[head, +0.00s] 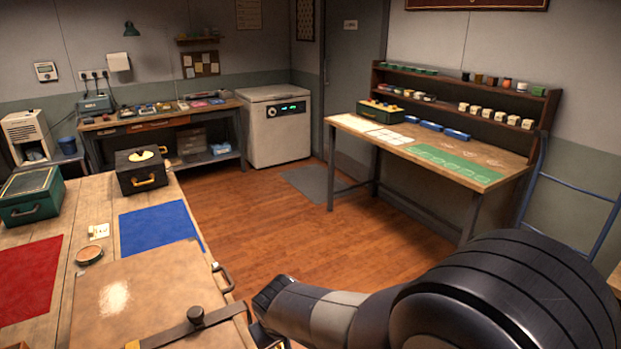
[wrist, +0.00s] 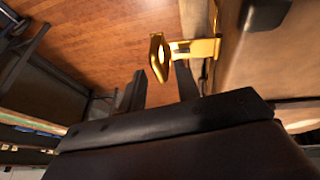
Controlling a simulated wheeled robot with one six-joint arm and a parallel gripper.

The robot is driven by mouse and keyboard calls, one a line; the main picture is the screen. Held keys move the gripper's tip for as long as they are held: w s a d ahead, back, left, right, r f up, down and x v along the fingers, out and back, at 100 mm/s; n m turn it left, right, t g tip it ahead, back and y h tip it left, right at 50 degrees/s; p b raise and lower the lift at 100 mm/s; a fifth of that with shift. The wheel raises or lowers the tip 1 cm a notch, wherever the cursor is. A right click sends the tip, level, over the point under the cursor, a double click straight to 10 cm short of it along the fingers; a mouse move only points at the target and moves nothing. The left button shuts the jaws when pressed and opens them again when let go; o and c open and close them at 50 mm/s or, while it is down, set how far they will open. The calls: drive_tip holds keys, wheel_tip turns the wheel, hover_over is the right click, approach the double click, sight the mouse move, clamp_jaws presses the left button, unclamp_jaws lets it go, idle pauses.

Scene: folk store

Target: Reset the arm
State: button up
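My arm (head: 340,315) reaches in from the lower right of the head view to the near edge of the wooden worktable (head: 100,200). Its far end is cut off by the bottom of that view. In the wrist view, my gripper (wrist: 161,75) has its two dark fingers apart with nothing held between them. A gold metal latch or bracket (wrist: 205,48) sticks out from a tan surface (wrist: 270,65) just beyond the fingertips. I cannot tell whether a finger touches it.
A tan board or case lid (head: 150,285) with a dark bar and knob lies on the worktable. Blue (head: 158,228) and red (head: 28,275) mats and a black box (head: 140,180) are also there. A shelved bench (head: 480,170) stands right.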

drive_tip(key=shift+w+f, duration=0.2)
drive_tip(key=shift+f, duration=0.25)
drive_tip(key=shift+w+d+f+g+y+b, duration=0.1)
drive_tip(key=shift+d+f+g+y+b, duration=0.25)
drive_tip(key=shift+y+b, duration=0.45)
drive_tip(key=shift+f, duration=0.1)
drive_tip(key=shift+m+g, duration=0.25)
drive_tip(key=shift+m, duration=0.05)
